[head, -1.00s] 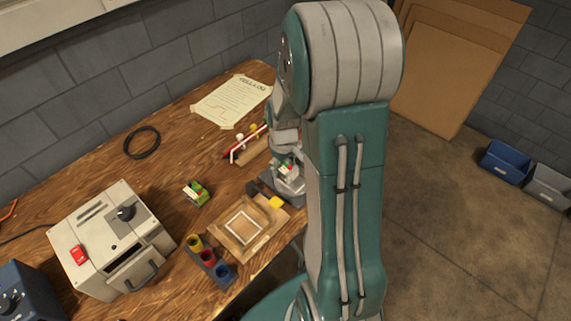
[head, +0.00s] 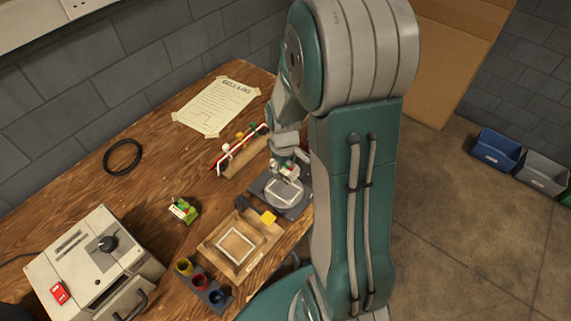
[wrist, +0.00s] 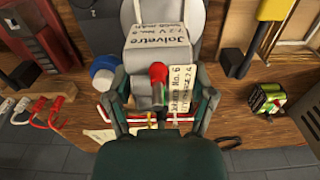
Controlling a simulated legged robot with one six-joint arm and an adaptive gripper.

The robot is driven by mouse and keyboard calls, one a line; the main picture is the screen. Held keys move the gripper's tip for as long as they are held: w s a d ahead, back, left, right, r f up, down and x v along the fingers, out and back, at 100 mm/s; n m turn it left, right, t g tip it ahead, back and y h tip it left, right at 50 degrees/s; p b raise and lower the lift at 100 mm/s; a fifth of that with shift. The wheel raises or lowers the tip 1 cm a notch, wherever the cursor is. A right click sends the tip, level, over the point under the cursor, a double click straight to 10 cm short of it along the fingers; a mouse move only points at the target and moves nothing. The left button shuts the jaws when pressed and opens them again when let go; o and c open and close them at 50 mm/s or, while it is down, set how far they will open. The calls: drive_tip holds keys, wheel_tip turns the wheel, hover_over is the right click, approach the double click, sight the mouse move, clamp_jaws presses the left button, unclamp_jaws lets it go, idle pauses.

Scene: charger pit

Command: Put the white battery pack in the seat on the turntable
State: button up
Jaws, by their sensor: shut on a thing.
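The white battery pack (wrist: 158,56) is between my gripper's fingers (wrist: 160,100) in the wrist view, with dark lettering on its faces and a red part on the near side. My gripper (head: 284,168) is shut on it. In the head view they are at the back edge of the turntable (head: 283,196), a grey disc on a dark base with a pale square outline. The fingers and arm hide much of the pack. I cannot tell its height above the disc.
A wooden fixture (head: 237,243) with a white square frame and yellow block stands in front of the turntable. A green pack (head: 183,210) lies left. A lead rack (head: 243,150) is behind; coloured cups (head: 199,281) and a grey machine (head: 92,262) are front left.

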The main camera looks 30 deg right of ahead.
hover_over(284, 190)
wheel_tip(284, 190, down, 5)
drive_tip(key=shift+a+r, duration=0.1)
drive_tip(key=shift+f, duration=0.7)
drive_tip(key=shift+f, duration=0.6)
idle(1.5)
drive_tip(key=o, duration=1.3)
drive_tip(key=shift+c, duration=0.2)
drive_tip(key=shift+r, duration=3.5)
